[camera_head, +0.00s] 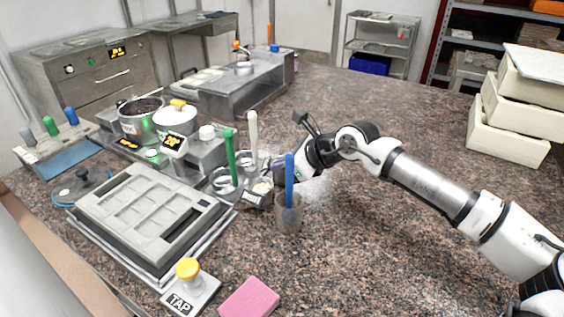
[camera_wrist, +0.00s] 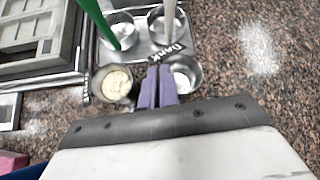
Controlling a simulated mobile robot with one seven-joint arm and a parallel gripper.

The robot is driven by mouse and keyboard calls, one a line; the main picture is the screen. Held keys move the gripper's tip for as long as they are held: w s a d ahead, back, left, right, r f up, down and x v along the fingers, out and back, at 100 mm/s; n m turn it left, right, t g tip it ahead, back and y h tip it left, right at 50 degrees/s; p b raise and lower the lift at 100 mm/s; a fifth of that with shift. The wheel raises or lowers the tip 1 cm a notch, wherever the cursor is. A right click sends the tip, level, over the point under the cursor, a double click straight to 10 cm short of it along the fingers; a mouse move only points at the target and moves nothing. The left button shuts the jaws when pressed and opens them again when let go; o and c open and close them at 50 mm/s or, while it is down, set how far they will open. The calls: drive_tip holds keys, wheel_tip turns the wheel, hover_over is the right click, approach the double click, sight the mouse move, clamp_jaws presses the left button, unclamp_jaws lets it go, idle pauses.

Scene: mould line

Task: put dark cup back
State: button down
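A metal cup (camera_wrist: 184,76), which I take to be the dark cup, is beside the "Dark" label (camera_wrist: 166,54) in the wrist view and looks empty. My gripper (camera_wrist: 158,70) has its two purple fingers close together at this cup's left rim. The rim seems pinched between them, though the contact is partly hidden. In the head view my gripper (camera_head: 274,172) is low at the right end of the cup tray, and the dark cup is hidden behind it. A cup with cream-coloured content (camera_wrist: 117,82) stands just left of the fingers.
Two metal cups hold a green spatula (camera_head: 231,157) and a white spatula (camera_head: 252,132). A clear beaker (camera_head: 289,218) with a blue spatula (camera_head: 289,180) stands close to my gripper. A mould (camera_head: 150,212) lies left, a pink sponge (camera_head: 249,298) in front.

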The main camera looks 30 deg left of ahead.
drive_tip(key=c, duration=1.6)
unclamp_jaws()
drive_tip(key=shift+c, duration=0.2)
drive_tip(key=shift+r, duration=0.15)
drive_tip(key=shift+d+r, duration=0.1)
drive_tip(key=shift+d, duration=0.25)
drive_tip(key=b+v, duration=0.3)
drive_tip(key=v, duration=0.8)
drive_tip(key=shift+r, duration=0.1)
